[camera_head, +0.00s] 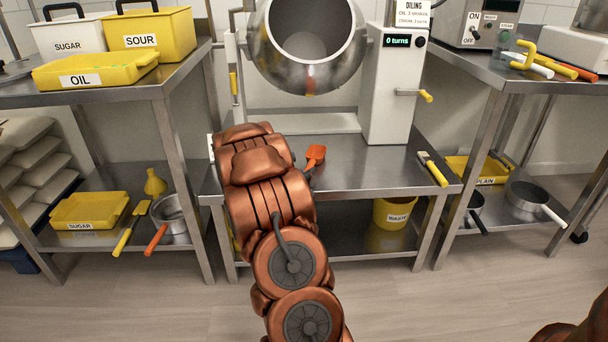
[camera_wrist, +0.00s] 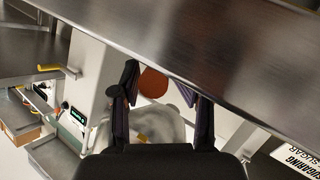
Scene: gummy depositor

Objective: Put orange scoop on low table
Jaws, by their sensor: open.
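The orange scoop (camera_head: 316,153) shows in the head view just right of my arm, over the low steel table (camera_head: 365,165) under the drum. Its handle end is partly hidden by my arm, and I cannot tell whether it rests on the tabletop. In the wrist view an orange rounded part, likely the scoop (camera_wrist: 153,83), appears between and beyond the fingertips of my gripper (camera_wrist: 160,88). The fingers are apart and the gripper is open. My arm hides the gripper in the head view.
A steel drum (camera_head: 308,45) and a white machine column (camera_head: 393,85) stand on the low table. A yellow-handled tool (camera_head: 433,168) lies at its right end. A yellow waste bucket (camera_head: 393,213) sits on the shelf below. Side tables hold bins and pans. The tabletop's middle is clear.

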